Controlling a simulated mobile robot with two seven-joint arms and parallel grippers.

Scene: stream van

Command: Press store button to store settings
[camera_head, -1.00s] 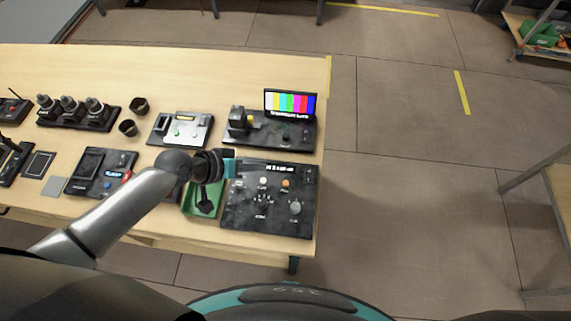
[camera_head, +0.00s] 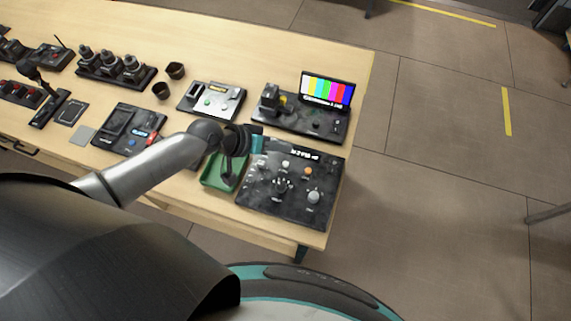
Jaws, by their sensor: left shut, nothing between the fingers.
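A dark control panel (camera_head: 252,193) lies near the right end of the table. It has a small lit display (camera_head: 305,153), a white button (camera_head: 285,164), an orange button (camera_head: 307,171) and a large grey knob (camera_head: 313,196). The labels are too small to read, so I cannot tell which button is store. My left gripper (camera_head: 257,143), with teal fingers, is shut and empty at the panel's upper left corner. Whether it touches the panel, I cannot tell. My right gripper is not in view.
A green tray (camera_head: 213,184) sits left of the panel, partly under my left arm. Behind the panel stands a device with a color-bar screen (camera_head: 327,90). Two dark cups (camera_head: 175,70) and several other consoles fill the table's left. Floor is open beyond the right edge.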

